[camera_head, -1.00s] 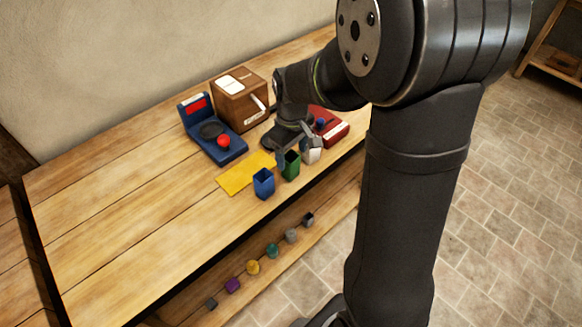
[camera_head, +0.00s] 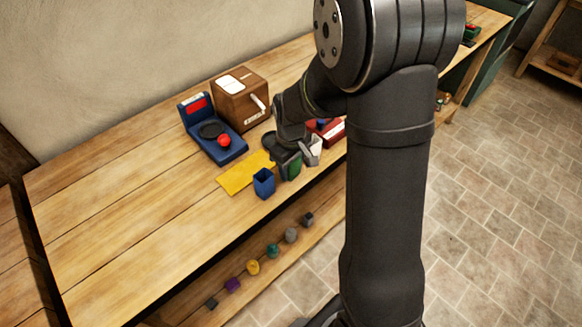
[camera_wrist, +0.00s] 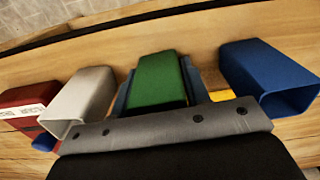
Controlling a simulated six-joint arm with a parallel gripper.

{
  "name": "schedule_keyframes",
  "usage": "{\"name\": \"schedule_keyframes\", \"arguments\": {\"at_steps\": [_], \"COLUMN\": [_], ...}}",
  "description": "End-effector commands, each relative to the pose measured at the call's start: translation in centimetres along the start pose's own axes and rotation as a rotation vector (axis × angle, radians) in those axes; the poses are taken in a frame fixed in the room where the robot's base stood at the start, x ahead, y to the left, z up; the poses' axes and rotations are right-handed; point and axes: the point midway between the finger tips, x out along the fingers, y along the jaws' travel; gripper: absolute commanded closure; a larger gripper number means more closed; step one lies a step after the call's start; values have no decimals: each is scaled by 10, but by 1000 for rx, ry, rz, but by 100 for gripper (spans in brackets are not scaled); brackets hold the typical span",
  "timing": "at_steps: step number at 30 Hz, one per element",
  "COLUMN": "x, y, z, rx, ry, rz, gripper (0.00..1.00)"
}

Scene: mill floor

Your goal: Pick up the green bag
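The green bag (camera_head: 293,168) stands on the table between a blue bag (camera_head: 264,183) and a white bag (camera_head: 313,150). My gripper (camera_head: 288,160) is down at the green bag and partly hides it. In the wrist view the green bag (camera_wrist: 157,80) lies between my two fingers, one close along each side. I cannot tell whether the fingers press on it. The blue bag (camera_wrist: 270,75) is to its right and the white bag (camera_wrist: 82,100) to its left, both apart from the fingers.
A yellow sheet (camera_head: 245,173) lies left of the bags. A red device (camera_head: 332,132) is at the right. The table's left part is clear.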

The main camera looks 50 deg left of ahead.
Motion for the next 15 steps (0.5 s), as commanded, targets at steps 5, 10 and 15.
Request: {"name": "schedule_keyframes", "arguments": {"at_steps": [5,10,15], "x": [0,0,-6], "y": [0,0,0], "z": [0,0,0], "rx": [0,0,0], "ry": [0,0,2], "rz": [0,0,1], "gripper": [85,85,85]}}
